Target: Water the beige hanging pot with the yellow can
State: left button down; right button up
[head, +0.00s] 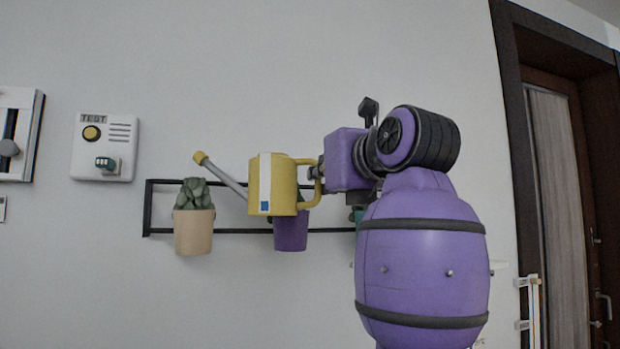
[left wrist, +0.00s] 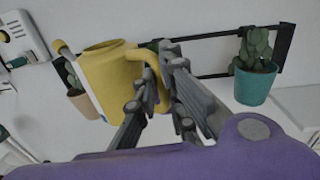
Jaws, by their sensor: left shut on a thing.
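The yellow can (head: 272,184) is held upright in the air by its handle, in front of the black wall rail. Its grey spout slants up to the left, and the yellow tip appears just above the plant in the beige hanging pot (head: 193,233). My left gripper (head: 318,172) is shut on the can's handle, right of the can body. In the left wrist view, the gripper fingers (left wrist: 163,78) close around the handle of the can (left wrist: 108,75), with the beige pot (left wrist: 84,104) partly hidden behind it.
A purple pot (head: 290,233) hangs behind the can, partly hidden. A teal pot (left wrist: 256,88) with a cactus hangs at the rail's other end, mostly behind my arm in the head view. A white wall box (head: 104,147) is at upper left. A dark door frame (head: 515,150) stands right.

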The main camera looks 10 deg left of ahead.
pick_arm(q)
notch_tip(320, 180, up, 2)
jog(key=shift+s+d+n+h, duration=0.1)
jog(key=shift+n+h, duration=0.2)
notch_tip(320, 180, up, 2)
jog(key=shift+r+n+g+h, duration=0.1)
jog(key=shift+n+g+h, duration=0.45)
jog(key=shift+n, duration=0.35)
pick_arm(e)
jog(key=shift+d, duration=0.15)
pick_arm(q)
jog(key=shift+d, duration=0.1)
pick_arm(e)
jog(key=shift+s+d+f, duration=0.1)
dwell(0.4)
